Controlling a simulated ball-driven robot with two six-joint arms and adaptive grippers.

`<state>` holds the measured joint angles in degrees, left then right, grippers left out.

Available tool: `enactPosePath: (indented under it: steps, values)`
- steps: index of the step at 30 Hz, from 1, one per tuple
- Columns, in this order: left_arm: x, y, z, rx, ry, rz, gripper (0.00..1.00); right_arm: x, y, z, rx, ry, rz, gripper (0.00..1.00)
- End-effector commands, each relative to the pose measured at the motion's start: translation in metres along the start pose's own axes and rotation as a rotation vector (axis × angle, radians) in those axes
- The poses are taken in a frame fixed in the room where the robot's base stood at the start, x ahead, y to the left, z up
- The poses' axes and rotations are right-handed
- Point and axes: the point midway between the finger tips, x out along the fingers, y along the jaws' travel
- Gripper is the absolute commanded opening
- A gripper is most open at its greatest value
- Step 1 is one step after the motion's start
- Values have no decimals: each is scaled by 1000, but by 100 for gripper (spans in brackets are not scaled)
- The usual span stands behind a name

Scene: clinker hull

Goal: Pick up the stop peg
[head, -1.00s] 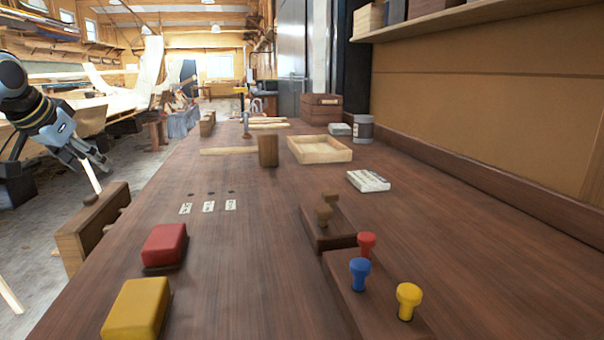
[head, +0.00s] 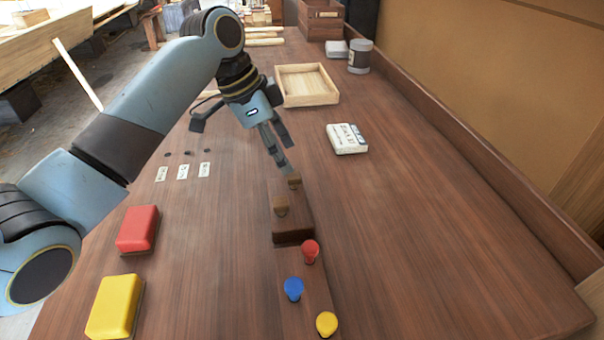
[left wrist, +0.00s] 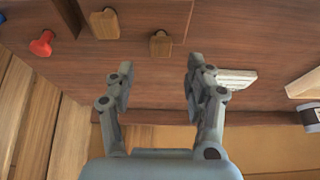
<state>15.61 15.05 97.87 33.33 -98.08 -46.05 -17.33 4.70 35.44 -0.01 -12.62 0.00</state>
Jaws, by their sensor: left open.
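Two brown wooden pegs stand in a dark wooden block (head: 292,226) in the middle of the bench. The far brown peg (head: 294,182) also shows in the left wrist view (left wrist: 161,43), and the near brown peg (head: 280,206) shows there too (left wrist: 105,23). Which one is the stop peg I cannot tell. My left gripper (head: 286,158) is open and empty just beyond and above the far peg. In the left wrist view that peg lies ahead of the gap between the fingers (left wrist: 160,72), apart from both. My right gripper is not in view.
Red (head: 310,251), blue (head: 293,289) and yellow (head: 327,324) pegs stand in a nearer block. Red (head: 138,229) and yellow (head: 114,306) blocks lie at left. A labelled white box (head: 346,139) and open tray (head: 306,85) stand farther back. The right of the bench is clear.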

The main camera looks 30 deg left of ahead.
Motion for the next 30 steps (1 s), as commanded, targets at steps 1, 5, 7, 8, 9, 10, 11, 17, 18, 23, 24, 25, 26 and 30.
enactPosePath:
  steps: [1, 5, 7, 8, 9, 10, 11, 17, 18, 23, 24, 25, 26, 30]
  values:
    - [5, 0, 0, -1, -1, 1, 54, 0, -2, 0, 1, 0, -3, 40]
    - [14, 0, 1, -1, -1, 1, 54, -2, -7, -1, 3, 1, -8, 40]
    - [24, 1, 2, -3, -1, 2, 54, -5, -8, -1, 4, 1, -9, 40]
    - [28, 1, 3, -2, -2, 2, 54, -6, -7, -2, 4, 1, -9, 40]
    - [35, 1, 3, -3, -2, 2, 54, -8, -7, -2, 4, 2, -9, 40]
    - [40, 1, 4, -3, -1, 2, 54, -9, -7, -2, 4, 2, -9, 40]
    - [45, 0, 3, -2, 0, 1, 54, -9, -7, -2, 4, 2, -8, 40]
    - [60, 0, 4, -1, -1, -2, 54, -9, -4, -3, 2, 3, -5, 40]
    - [61, 0, 4, -1, -1, -2, 54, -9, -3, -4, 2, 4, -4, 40]
    - [60, 0, 4, 0, -1, -3, 51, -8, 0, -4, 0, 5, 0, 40]
    - [60, 0, 4, -1, -1, -3, 46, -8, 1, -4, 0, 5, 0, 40]
    - [60, 0, 4, -1, -1, -3, 42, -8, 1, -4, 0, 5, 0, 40]
    - [60, 0, 4, -1, -1, -3, 38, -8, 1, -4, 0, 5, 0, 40]
    - [60, 0, 4, -1, -1, -3, 20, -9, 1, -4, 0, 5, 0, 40]
